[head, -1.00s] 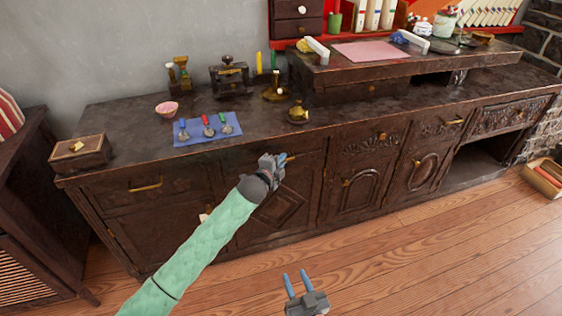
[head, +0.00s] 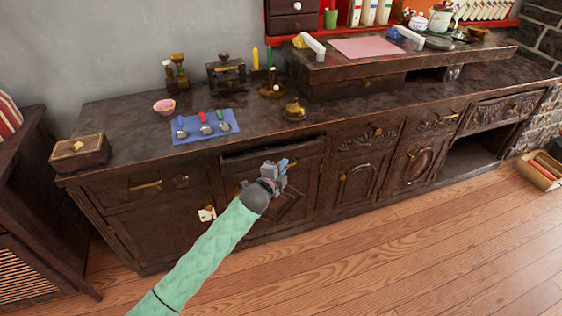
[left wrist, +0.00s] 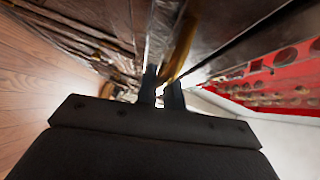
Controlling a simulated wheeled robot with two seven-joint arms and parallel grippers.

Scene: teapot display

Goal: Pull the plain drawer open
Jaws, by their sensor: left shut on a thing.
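The plain drawer (head: 242,165) is in the middle-left of the long dark wooden sideboard in the head view. It stands partly out, with a dark gap along its top under the counter edge. My left gripper (head: 279,170) is in front of it and covers its handle. In the left wrist view the brass handle (left wrist: 180,48) runs between the fingers of my left gripper (left wrist: 161,88), which is shut on it. My right gripper is out of view.
A blue mat (head: 228,131) with several small tools lies on the counter above. A pink bowl (head: 165,107) and a wooden box (head: 79,153) stand to its left, a brass bell (head: 294,110) to its right. The wooden floor (head: 360,265) in front is clear.

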